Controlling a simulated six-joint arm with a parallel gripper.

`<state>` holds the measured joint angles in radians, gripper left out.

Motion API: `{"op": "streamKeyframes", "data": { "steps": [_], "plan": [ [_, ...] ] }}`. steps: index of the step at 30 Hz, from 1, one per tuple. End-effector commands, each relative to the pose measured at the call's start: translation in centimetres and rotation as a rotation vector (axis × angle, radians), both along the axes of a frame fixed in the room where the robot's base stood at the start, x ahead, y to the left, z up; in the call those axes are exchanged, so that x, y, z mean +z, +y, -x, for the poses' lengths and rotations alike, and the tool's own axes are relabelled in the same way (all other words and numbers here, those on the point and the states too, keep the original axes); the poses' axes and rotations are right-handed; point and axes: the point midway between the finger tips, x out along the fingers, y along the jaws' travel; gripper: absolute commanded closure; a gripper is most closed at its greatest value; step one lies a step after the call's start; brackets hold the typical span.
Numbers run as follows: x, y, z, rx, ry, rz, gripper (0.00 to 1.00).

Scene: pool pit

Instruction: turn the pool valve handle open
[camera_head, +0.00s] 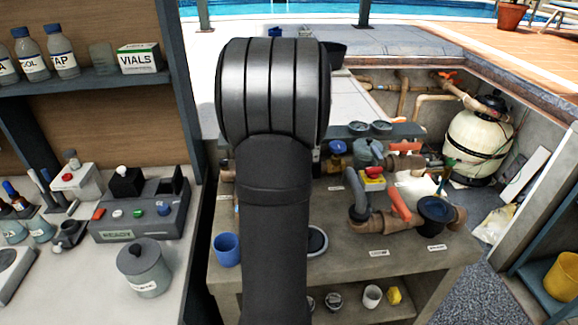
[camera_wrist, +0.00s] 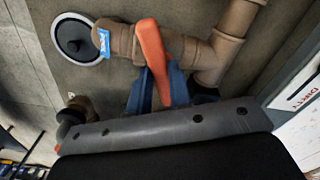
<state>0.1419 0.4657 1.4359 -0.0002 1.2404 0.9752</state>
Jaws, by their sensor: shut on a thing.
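In the wrist view, an orange-red valve handle (camera_wrist: 152,50) stands on a brown pipe valve (camera_wrist: 120,40) with a blue tag. My gripper (camera_wrist: 158,84) has its blue fingers on either side of the handle's lower end and is shut on it. The fingers partly hide that end. In the head view, my dark arm fills the middle and my fingers cannot be made out. An orange handle (camera_head: 402,205) shows there on brown pipework at the right of the bench; I cannot tell whether it is the held one.
A round grey-rimmed disc (camera_wrist: 76,40) lies beside the pipe. The concrete bench (camera_head: 300,272) also carries a blue cup (camera_head: 227,249) and a dark round cap (camera_head: 436,209). A lab counter with a grey jar (camera_head: 146,270) is at left. A cream tank (camera_head: 478,145) stands behind right.

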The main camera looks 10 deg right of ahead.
Motion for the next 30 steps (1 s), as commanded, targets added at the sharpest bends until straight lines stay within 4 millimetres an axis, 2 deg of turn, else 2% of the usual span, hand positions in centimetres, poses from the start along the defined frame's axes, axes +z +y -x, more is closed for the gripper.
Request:
{"op": "streamKeyframes", "data": {
  "steps": [30],
  "plan": [
    [0.12,0.02,-0.02,0.927,-0.001,0.0,1.0]
  ]
}}
